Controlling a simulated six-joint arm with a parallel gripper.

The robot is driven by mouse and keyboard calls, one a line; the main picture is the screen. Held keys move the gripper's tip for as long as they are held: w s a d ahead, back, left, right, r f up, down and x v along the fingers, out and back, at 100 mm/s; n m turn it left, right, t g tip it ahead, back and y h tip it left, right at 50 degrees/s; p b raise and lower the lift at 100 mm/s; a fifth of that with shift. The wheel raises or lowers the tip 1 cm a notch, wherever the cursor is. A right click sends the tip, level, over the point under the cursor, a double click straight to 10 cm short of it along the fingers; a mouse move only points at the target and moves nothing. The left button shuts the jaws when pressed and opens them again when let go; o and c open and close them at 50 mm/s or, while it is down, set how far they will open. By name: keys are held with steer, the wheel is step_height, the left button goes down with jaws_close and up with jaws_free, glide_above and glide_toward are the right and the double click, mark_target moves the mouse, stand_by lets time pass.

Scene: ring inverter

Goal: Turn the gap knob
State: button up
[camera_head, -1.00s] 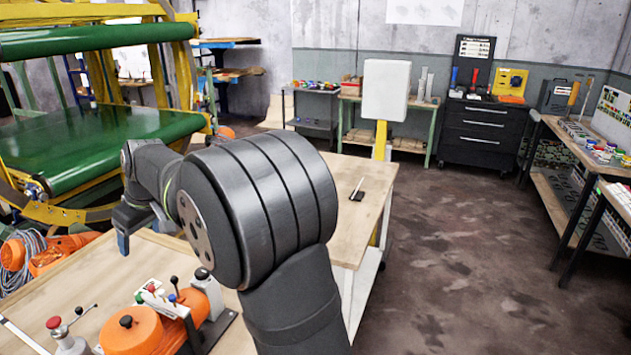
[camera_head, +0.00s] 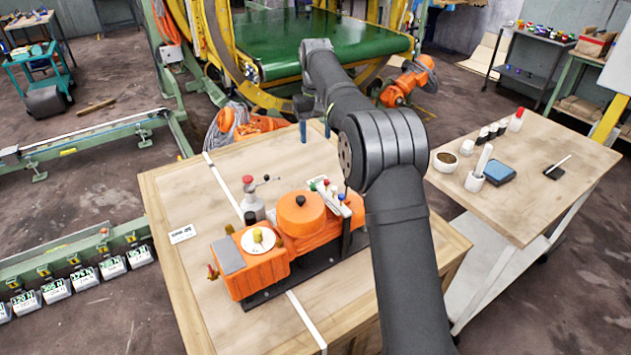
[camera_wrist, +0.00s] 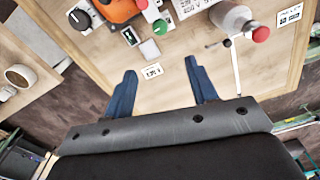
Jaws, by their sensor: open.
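An orange machine (camera_head: 318,232) stands on the wooden workbench (camera_head: 188,205). It carries a yellow knob (camera_head: 257,236) on a white dial at its left end and a black knob (camera_head: 300,200) on an orange round housing. I cannot tell which is the gap knob. A small panel with red, green and blue parts (camera_head: 330,194) sits at the machine's right. My gripper (camera_head: 315,130) is beyond the machine, near the bench's far edge. The wrist view shows its blue fingers (camera_wrist: 161,66) apart with nothing between them; part of the orange machine (camera_wrist: 115,9) shows at the top.
A red-topped grey stand (camera_head: 253,203) with a side lever is behind the machine. A second table (camera_head: 555,165) at right holds a cup (camera_head: 444,160), a blue pad (camera_head: 499,172) and small bottles.

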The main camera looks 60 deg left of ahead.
mark_target(315, 185)
step_height(315, 185, down, 18)
steer(key=shift+r, duration=0.2)
stand_by(0.4)
steer(key=c, duration=1)
